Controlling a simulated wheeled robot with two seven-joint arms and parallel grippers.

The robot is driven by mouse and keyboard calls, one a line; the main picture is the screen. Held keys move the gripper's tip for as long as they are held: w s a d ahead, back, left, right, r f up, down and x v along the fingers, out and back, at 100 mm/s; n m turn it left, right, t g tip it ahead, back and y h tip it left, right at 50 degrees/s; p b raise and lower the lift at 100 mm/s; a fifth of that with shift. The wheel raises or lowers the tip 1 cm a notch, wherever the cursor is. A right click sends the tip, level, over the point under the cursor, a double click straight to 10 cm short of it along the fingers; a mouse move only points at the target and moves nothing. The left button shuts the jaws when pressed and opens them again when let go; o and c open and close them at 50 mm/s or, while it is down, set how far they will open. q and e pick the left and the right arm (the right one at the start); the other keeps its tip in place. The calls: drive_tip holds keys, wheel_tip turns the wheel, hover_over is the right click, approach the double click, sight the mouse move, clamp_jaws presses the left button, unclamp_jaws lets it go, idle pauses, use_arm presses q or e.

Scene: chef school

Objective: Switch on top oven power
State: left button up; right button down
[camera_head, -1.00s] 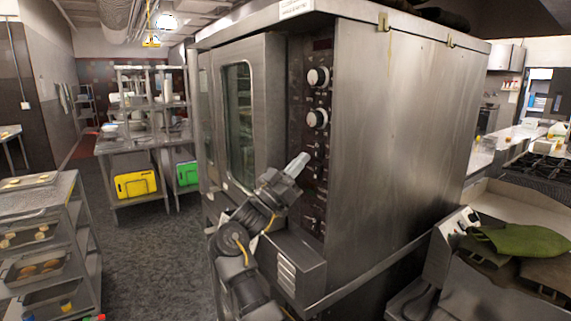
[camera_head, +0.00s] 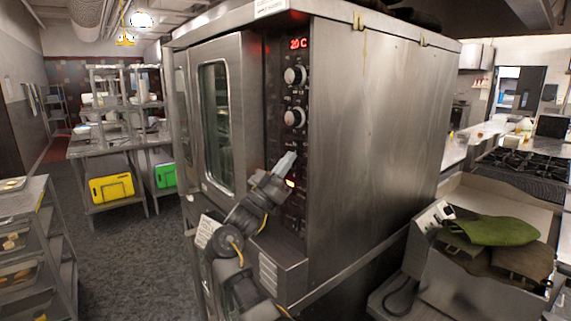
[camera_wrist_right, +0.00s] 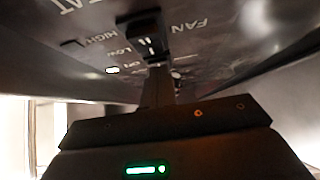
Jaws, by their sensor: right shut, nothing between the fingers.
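The top oven (camera_head: 218,115) is a steel unit with a glass door and a dark control panel (camera_head: 294,150) on its right front edge. A red display (camera_head: 298,43) at the panel's top is lit and reads about 20 C. Two round knobs (camera_head: 294,75) sit below it. A small orange light (camera_head: 290,184) glows lower on the panel. My right gripper (camera_head: 286,162) is shut and empty, its tip at the panel below the knobs. In the right wrist view, the closed fingers (camera_wrist_right: 158,82) are at a black rocker switch (camera_wrist_right: 146,36), near FAN, HIGH and LOW labels. My left gripper is out of view.
A steel rack with trays (camera_head: 30,225) stands at the left. A shelf table with a yellow board (camera_head: 111,188) and a green board (camera_head: 165,175) is behind. At the right are a green cloth (camera_head: 500,230) and a stove (camera_head: 520,165). Floor at left is clear.

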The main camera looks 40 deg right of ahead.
drive_tip(key=b+v, duration=0.5)
drive_tip(key=v, duration=0.8)
drive_tip(key=shift+a, duration=0.2)
drive_tip(key=shift+w+r, duration=0.1)
